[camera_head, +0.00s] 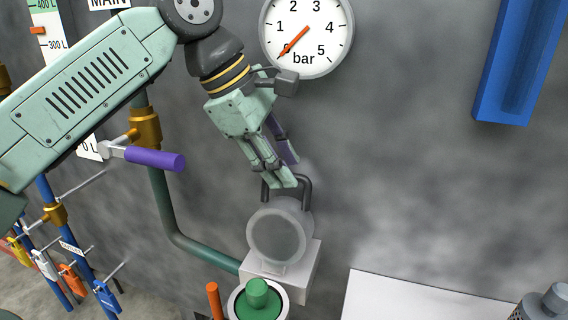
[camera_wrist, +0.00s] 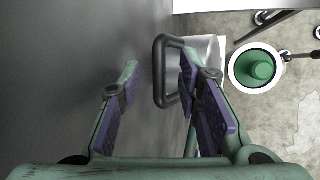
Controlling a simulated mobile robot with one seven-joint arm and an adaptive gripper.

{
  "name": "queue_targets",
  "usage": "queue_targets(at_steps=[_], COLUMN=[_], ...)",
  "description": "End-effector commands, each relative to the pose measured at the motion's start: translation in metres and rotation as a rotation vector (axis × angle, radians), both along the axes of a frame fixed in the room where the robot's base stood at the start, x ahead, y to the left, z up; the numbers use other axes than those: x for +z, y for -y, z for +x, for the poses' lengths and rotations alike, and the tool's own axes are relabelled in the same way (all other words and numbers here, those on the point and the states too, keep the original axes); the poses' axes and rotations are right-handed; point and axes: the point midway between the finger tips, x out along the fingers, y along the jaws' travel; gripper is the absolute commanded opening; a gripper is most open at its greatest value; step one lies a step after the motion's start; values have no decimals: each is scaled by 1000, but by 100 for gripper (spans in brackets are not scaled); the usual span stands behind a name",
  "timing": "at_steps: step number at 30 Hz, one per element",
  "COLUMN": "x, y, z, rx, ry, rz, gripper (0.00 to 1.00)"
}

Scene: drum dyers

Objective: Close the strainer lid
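The strainer is a pale box-shaped body (camera_head: 299,279) against the grey wall, with a round grey lid (camera_head: 279,235) on its front. A dark loop handle (camera_head: 308,190) stands up at its top; it also shows in the wrist view (camera_wrist: 159,72). My gripper (camera_head: 288,171) is just above the handle, its fingers pointing down at it. In the wrist view my gripper (camera_wrist: 158,88) has its fingers well apart, with the handle loop beyond them, closer to the right finger. Nothing is held. I cannot tell whether a finger touches the handle, or how far the lid stands open.
A green knob in a white ring (camera_head: 238,302) is below the strainer, with an orange lever (camera_head: 214,301) beside it. A purple-handled valve (camera_head: 155,159) and green pipe (camera_head: 163,205) are left. A pressure gauge (camera_head: 326,42) is above. A white surface (camera_head: 420,299) lies lower right.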

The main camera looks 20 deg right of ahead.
Motion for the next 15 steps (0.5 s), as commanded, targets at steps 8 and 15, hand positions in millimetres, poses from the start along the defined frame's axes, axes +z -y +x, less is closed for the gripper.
queue_targets(at_steps=[8,15], x=[-7,-7], y=[4,4], z=[0,0], rx=[0,0], ry=[0,0], rz=[-1,-1], gripper=[31,23])
